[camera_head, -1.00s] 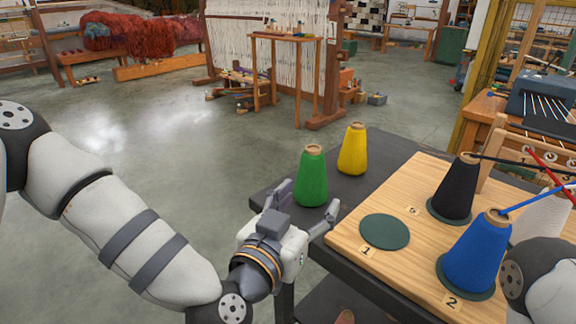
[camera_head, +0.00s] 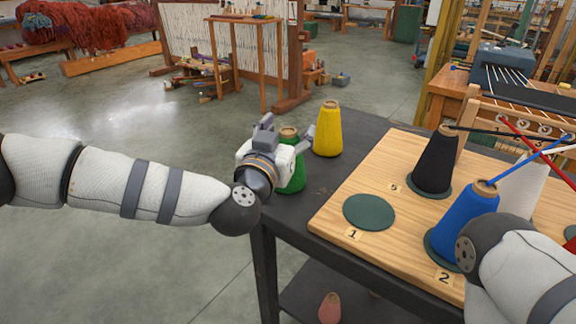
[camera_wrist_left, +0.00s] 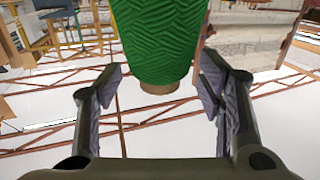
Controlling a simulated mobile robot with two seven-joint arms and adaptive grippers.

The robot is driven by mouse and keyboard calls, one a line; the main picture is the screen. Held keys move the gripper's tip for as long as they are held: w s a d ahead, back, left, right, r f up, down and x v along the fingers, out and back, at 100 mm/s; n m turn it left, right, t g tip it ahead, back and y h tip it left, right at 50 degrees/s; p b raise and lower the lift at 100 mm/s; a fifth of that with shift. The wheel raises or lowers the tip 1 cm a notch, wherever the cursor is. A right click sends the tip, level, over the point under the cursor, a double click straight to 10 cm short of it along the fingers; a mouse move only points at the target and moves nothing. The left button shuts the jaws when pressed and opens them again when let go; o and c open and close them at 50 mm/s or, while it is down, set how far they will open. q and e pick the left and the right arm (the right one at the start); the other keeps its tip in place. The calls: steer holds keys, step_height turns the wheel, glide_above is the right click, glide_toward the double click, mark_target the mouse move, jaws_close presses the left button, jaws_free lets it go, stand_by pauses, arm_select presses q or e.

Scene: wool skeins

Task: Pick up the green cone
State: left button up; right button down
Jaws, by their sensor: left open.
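The green cone (camera_head: 291,177) stands upright on the dark table at its left edge, partly hidden behind my left gripper (camera_head: 283,138) in the head view. In the left wrist view the green cone (camera_wrist_left: 157,40) lies between the two fingers of my left gripper (camera_wrist_left: 162,88), with a gap on each side. The left gripper is open and does not visibly touch it. My right arm (camera_head: 500,255) shows at the lower right; its gripper is out of the picture.
A yellow cone (camera_head: 328,132) stands just right of the green one. A wooden board (camera_head: 335,215) holds an empty green disc (camera_head: 369,212) marked 1, a black cone (camera_head: 434,165) and a blue cone (camera_head: 466,222). A pinkish cone (camera_head: 330,308) is on the lower shelf.

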arm_select(q)
jaws_close()
steer(key=shift+r, duration=0.1)
